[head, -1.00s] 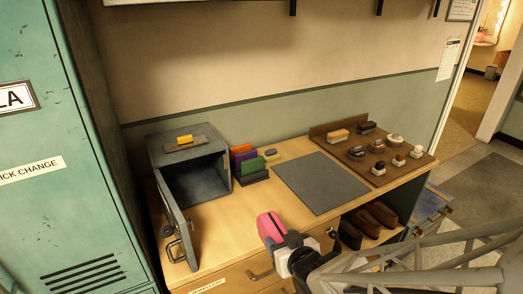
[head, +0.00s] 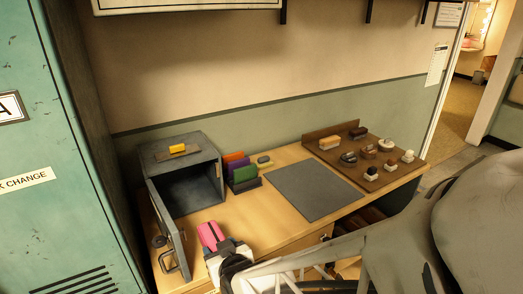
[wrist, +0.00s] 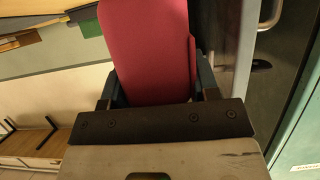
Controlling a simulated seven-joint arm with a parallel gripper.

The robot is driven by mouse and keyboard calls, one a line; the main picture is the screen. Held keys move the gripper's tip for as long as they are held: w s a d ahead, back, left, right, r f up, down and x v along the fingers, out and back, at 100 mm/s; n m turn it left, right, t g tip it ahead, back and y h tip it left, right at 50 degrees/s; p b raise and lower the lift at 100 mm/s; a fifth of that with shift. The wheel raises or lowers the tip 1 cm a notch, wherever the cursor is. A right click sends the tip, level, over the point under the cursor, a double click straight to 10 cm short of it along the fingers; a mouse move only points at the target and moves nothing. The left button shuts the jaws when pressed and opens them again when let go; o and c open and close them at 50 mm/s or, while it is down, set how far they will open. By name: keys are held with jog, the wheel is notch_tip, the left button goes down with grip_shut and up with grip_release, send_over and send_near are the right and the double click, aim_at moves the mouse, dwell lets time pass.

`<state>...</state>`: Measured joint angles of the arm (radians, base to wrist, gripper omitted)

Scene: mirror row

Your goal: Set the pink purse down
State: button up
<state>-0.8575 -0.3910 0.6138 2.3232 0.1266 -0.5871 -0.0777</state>
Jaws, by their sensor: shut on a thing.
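The pink purse (head: 210,234) is in my gripper (head: 214,247), near the front edge of the desk, just right of the open safe door. In the wrist view the purse (wrist: 148,50) looks dark pink and fills the space between the two fingers of my gripper (wrist: 150,90). The fingers are shut on its sides. Whether the purse touches the desk is hard to tell; it appears held above it.
A grey safe (head: 190,190) stands open at the left, its door (head: 166,232) swung toward the front. Coloured purses (head: 240,172) stand in a rack beside it. A grey mat (head: 312,190) lies bare mid-desk. A brown tray (head: 372,178) holds several small items. Teal lockers (head: 40,150) stand left.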

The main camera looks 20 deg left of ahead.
jog(key=shift+s+a, duration=0.2)
jog(key=shift+a, duration=0.15)
send_over(186, 205)
jog(key=shift+w, duration=0.1)
dwell(1.5)
jog(key=shift+f, duration=0.1)
jog(key=shift+f, duration=1.65)
jog(key=shift+f, duration=0.1)
jog(key=o, duration=1)
